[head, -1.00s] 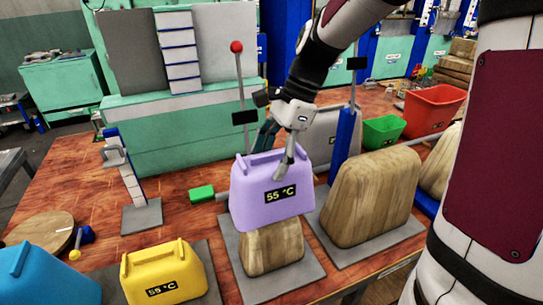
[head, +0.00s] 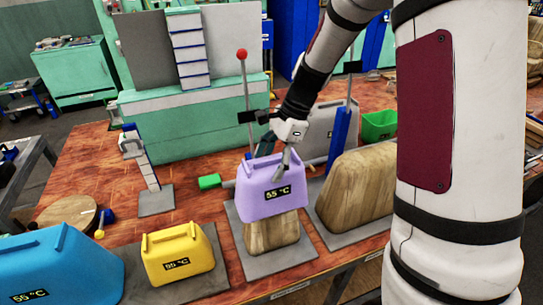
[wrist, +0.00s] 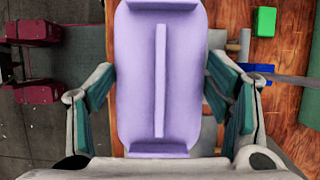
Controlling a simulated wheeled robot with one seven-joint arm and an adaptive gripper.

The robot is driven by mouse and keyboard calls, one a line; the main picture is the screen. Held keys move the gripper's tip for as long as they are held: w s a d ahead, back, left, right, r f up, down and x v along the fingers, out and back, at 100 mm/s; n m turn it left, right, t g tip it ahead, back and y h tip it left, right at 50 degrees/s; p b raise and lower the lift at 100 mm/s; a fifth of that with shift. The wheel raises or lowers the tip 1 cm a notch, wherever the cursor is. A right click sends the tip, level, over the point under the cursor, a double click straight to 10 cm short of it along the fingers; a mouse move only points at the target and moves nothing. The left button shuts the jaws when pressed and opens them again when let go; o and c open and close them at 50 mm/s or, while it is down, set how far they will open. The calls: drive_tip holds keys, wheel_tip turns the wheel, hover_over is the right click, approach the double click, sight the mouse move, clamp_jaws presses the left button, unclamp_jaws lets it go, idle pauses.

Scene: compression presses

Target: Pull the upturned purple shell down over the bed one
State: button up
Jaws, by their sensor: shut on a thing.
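The purple shell (head: 272,190), marked 55 °C, sits over the upper part of a wooden block (head: 268,235) on a grey plate (head: 295,262). The lower part of the block shows below the shell's rim. My gripper (head: 277,158) is shut on the shell from above, with a finger on its near side. In the wrist view the shell (wrist: 160,75) fills the middle, with its long top ridge, and my gripper's fingers (wrist: 160,95) lie along both sides.
A yellow shell (head: 180,255) and a blue shell (head: 62,268) stand at the left. A bare wooden block (head: 352,190) stands close on the right. A red-knobbed lever (head: 243,80) rises behind, and a green block (head: 209,182) lies on the table.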

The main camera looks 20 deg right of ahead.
wheel_tip(320, 180, down, 15)
drive_tip(key=b, duration=0.5)
drive_tip(key=shift+f+b, duration=0.3)
drive_tip(key=shift+f, duration=0.25)
idle(1.0)
drive_tip(key=o, duration=1.7)
drive_tip(key=shift+c, duration=0.2)
drive_tip(key=v, duration=1.2)
